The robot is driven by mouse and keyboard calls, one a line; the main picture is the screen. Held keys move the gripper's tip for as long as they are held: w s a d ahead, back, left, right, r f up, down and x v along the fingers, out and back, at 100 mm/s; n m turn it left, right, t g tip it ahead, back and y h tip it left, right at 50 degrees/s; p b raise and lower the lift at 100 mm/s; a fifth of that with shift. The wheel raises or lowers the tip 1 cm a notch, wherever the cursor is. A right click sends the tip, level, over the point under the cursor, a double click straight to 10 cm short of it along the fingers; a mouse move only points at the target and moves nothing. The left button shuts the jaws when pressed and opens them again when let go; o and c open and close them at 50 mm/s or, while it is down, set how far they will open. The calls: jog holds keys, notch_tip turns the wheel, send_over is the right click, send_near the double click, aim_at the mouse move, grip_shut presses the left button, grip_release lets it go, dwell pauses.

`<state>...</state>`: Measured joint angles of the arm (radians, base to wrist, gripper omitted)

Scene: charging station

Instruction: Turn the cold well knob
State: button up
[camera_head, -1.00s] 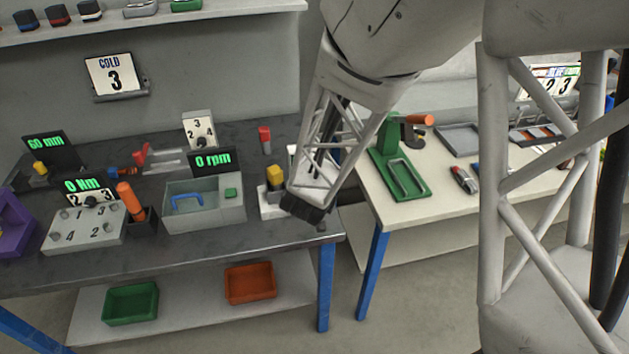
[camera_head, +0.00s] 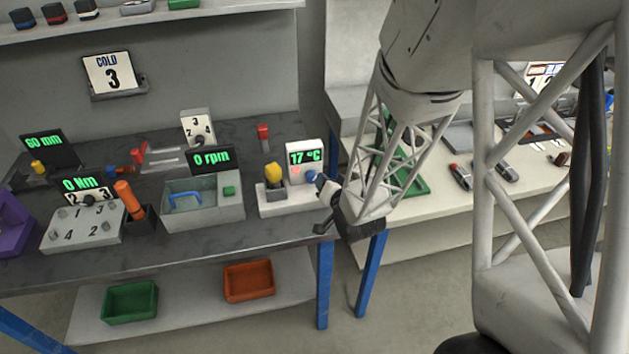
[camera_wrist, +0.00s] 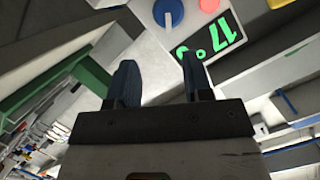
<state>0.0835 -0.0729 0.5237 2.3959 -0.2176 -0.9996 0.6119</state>
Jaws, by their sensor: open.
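The cold well (camera_head: 285,203) is a white unit at the right end of the dark bench. Its upright panel has a green display reading 17 °C (camera_head: 302,157) and a blue knob (camera_head: 311,177) on its right side. In the wrist view the round blue knob (camera_wrist: 168,13) shows beyond the fingertips, beside a red button (camera_wrist: 209,5). A sign (camera_head: 112,75) on the wall reads COLD 3. My gripper (camera_head: 323,208) is open and empty, just right of the cold well. Its two fingers (camera_wrist: 160,78) point toward the panel, apart from the knob.
A yellow-topped block (camera_head: 273,174) stands on the cold well's base. A grey box with a 0 rpm display (camera_head: 211,160) stands to its left. A pale table (camera_head: 437,213) with a green fixture (camera_head: 416,180) lies behind my arm. A gap separates the two tables.

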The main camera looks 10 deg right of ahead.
aim_at(313, 180)
jog(key=shift+s+a+f+m+y, duration=0.2)
jog(key=shift+s+f+m+y, duration=0.15)
jog(key=shift+s+y, duration=0.3)
jog(key=shift+s+a+f+m+y, duration=0.2)
jog(key=shift+s+m+y, duration=0.25)
jog(key=shift+y, duration=0.3)
jog(key=shift+w, duration=0.2)
jog(key=shift+x, duration=3.7)
jog(key=shift+f, duration=0.2)
jog(key=c, duration=0.6)
